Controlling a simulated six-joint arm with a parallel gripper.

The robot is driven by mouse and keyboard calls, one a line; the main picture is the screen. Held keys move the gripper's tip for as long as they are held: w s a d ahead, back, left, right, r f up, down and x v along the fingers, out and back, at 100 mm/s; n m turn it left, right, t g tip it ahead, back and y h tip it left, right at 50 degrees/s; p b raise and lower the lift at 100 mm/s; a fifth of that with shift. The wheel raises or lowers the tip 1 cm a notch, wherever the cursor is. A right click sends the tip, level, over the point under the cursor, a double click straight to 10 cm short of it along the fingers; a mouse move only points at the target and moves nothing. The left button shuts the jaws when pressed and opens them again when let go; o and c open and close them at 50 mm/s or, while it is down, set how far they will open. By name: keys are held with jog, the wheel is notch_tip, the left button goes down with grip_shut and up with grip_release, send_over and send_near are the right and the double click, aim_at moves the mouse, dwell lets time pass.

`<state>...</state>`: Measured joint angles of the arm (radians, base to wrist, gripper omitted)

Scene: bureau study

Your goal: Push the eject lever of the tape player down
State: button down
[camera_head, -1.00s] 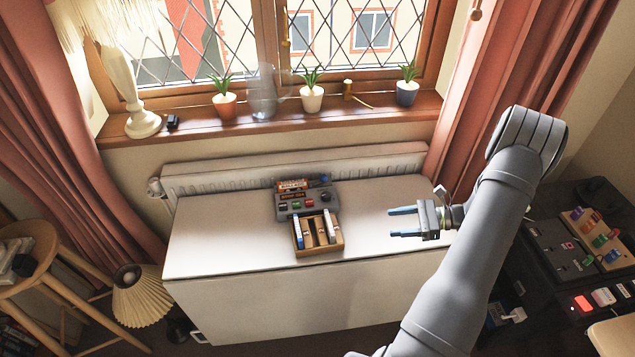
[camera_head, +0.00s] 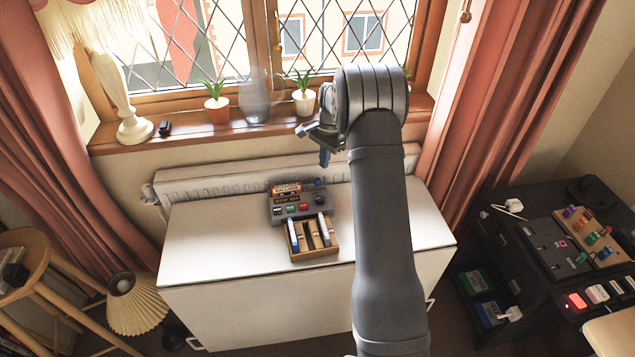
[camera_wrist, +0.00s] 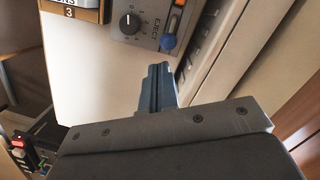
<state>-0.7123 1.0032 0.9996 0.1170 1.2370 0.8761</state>
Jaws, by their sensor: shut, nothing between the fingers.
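The grey tape player (camera_head: 300,207) sits on the white cabinet top, at the back behind a wooden cassette rack. In the wrist view the tape player (camera_wrist: 128,22) shows a black dial and the word EJECT. Its eject lever (camera_wrist: 168,42) has a blue knob beside an orange-edged slot; the blue knob also shows in the head view (camera_head: 319,183). My gripper (camera_head: 325,157) points down above and to the right of the tape player, apart from it. In the wrist view its blue fingers (camera_wrist: 158,82) are shut and empty, a little short of the knob.
The wooden rack (camera_head: 313,248) with cassettes stands in front of the player. A radiator (camera_head: 230,177) runs behind the cabinet (camera_head: 190,250). Potted plants and a glass vase (camera_head: 256,100) stand on the windowsill. The cabinet top left of the player is clear.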

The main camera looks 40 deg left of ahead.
jog(key=shift+a+r, duration=0.45)
jog(key=shift+a, duration=0.3)
jog(key=shift+s+f, duration=0.25)
jog(key=shift+f, duration=1.55)
jog(key=shift+s+f, duration=0.2)
jog(key=shift+f, duration=1.8)
jog(key=shift+w+d+r, duration=0.15)
jog(key=shift+w+r, duration=0.15)
jog(key=shift+w, duration=0.5)
jog(key=shift+w+d+r, duration=0.15)
jog(key=shift+w+r, duration=0.15)
jog(key=shift+w, duration=0.45)
